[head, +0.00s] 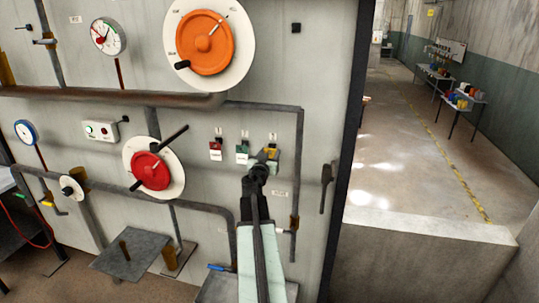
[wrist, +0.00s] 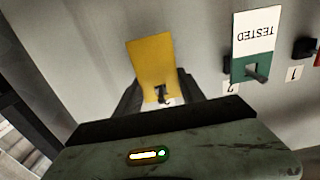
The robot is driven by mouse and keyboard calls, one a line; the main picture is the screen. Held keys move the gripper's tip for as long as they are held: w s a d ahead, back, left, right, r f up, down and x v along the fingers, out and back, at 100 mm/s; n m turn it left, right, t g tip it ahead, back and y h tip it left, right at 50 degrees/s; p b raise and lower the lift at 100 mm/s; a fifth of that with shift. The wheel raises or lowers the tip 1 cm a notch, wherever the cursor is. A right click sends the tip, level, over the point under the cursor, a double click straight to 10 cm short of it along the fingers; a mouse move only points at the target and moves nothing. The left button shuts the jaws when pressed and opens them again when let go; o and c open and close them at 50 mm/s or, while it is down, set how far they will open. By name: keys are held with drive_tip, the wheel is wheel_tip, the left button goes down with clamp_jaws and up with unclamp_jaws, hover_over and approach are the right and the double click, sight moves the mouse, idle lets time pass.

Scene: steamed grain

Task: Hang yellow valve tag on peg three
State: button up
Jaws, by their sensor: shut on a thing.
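The yellow valve tag (wrist: 150,68) is between the two dark fingers of my gripper (wrist: 158,92), which is shut on it, close to the panel. A dark peg-like piece (wrist: 161,91) shows at the tag's hole end; I cannot tell whether it passes through the hole. In the head view my gripper (head: 262,162) is at the rightmost of three numbered peg places, with a bit of yellow tag (head: 272,153) showing. The number there is mostly hidden in the wrist view. A green and white TESTED tag (wrist: 254,35) hangs on the neighbouring peg, by label 2 (wrist: 232,88).
A red and white tag (head: 215,151) hangs at the left peg. A red handwheel (head: 150,170) stands left of the tags, and a pipe (head: 299,160) runs down on their right. A dark handle (head: 326,187) is near the panel's right edge.

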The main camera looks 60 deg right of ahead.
drive_tip(key=o, duration=1.4)
drive_tip(key=shift+o, duration=0.2)
drive_tip(key=v, duration=0.7)
drive_tip(key=shift+a, duration=0.35)
drive_tip(key=shift+s, duration=0.15)
